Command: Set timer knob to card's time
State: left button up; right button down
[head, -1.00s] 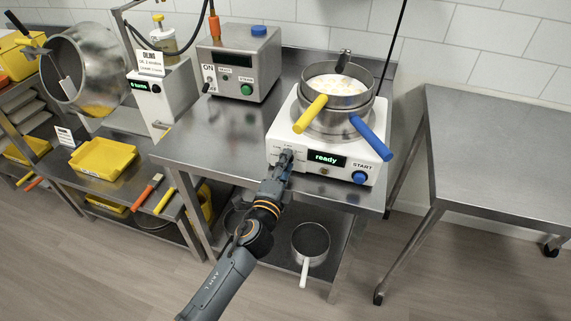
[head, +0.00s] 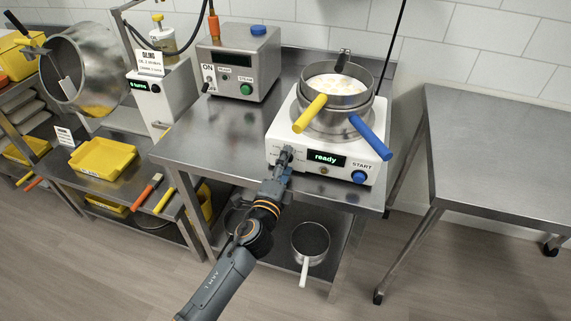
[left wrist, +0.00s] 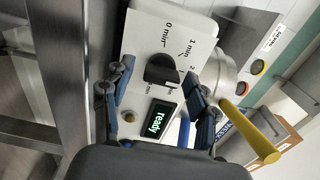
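The white cooker base (head: 337,178) carries a "ready" display (head: 326,160) and a blue START button (head: 359,177). In the left wrist view its black timer knob (left wrist: 163,70) sits beside printed marks including "0 min" and "1 min"; I cannot tell which mark it points at. My left gripper (head: 287,154) is at the panel's left end and hides the knob in the head view. In the left wrist view its fingers (left wrist: 160,76) are spread on both sides of the knob with gaps. A white card (head: 150,62) stands on the machine at left; its small text is unclear. My right gripper is not in view.
Nested pots (head: 336,92) with a yellow handle (head: 310,113) and a blue handle (head: 371,137) sit on the base, the handles overhanging the panel. A grey control box (head: 238,64) stands behind left. The right-hand steel table (head: 495,150) is bare.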

pick_arm(q)
jog(key=shift+s, duration=0.1)
jog(key=v, duration=1.2)
jog(key=s+a+f+n+g+y, duration=0.1)
jog(key=s+a+f+n+g, duration=0.2)
jog(key=f, duration=0.8)
jog(key=s+a+f+n+g+y, duration=0.1)
jog(key=s+a+f+n+g, duration=0.15)
jog(key=f, duration=0.85)
jog(key=s+a+f+n+g+y, duration=0.2)
jog(key=s+a+f+n, duration=0.15)
jog(key=f, duration=0.75)
jog(key=s+a+f+n+g, duration=0.4)
jog(key=s+a+f, duration=0.2)
jog(key=s+f, duration=0.6)
jog(key=s+a+f+n+g, duration=0.1)
jog(key=s+f+n, duration=0.1)
jog(key=s, duration=0.5)
jog(key=s+a+f+n+g+y, duration=0.1)
jog(key=s+a+f+n+g, duration=0.1)
jog(key=s, duration=0.5)
jog(key=s+a+f+n+g, duration=0.1)
jog(key=s+a+f+n, duration=0.1)
jog(key=s+f, duration=0.2)
jog(key=s, duration=0.3)
jog(key=shift+a+f+g+y, duration=0.2)
jog(key=shift+a+g+y, duration=0.05)
jog(key=shift+g+y, duration=0.1)
